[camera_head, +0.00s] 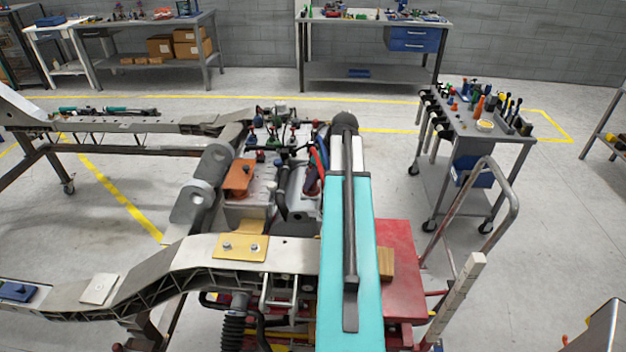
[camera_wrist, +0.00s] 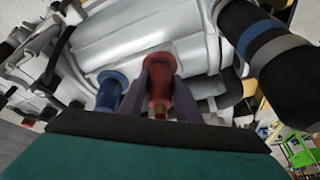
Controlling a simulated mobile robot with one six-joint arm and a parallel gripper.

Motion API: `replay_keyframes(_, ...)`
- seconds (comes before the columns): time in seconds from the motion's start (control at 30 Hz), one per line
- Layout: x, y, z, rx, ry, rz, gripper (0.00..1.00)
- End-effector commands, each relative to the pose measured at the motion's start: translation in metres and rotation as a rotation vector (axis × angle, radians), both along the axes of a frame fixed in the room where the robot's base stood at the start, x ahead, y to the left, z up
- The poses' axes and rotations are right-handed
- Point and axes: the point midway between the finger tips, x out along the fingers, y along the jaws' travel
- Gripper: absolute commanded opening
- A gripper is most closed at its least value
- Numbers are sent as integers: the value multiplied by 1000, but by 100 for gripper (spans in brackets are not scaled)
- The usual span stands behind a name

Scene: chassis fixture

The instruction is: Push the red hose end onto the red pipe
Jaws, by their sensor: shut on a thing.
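In the wrist view my gripper (camera_wrist: 160,88) is shut on the red hose end (camera_wrist: 159,82), with one dark finger on each side of it. The red part has a wide rounded end against the pale grey engine housing and a brownish tip towards me. I cannot tell the red pipe apart from the hose end here, nor whether the two are joined. A similar blue piece (camera_wrist: 110,90) stands just left of the gripper. In the head view, red and blue hoses (camera_head: 321,150) show beside my turquoise arm, and my gripper is hidden.
A black hose with blue and grey bands (camera_wrist: 268,50) lies close on the right in the wrist view. The engine (camera_head: 250,190) sits within the chassis frame (camera_head: 190,258). A tool cart (camera_head: 480,140) stands at right; open floor surrounds it.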

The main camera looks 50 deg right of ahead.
Motion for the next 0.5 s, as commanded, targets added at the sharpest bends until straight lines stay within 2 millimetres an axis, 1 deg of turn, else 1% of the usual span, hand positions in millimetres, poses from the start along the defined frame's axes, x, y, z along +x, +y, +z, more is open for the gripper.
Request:
replay_keyframes(0.23, 0, 0, -5, 1, 2, 1, 0)
replay_keyframes(0.27, 0, 0, -5, 1, 2, 1, 32)
replay_keyframes(0.3, 0, 0, -5, 1, 2, 1, 38)
replay_keyframes(0.37, 0, 0, -5, 1, 2, 1, 49)
replay_keyframes(0.4, 0, 0, -5, 1, 2, 1, 52)
replay_keyframes(0.5, 0, 0, -4, 1, 1, 0, 52)
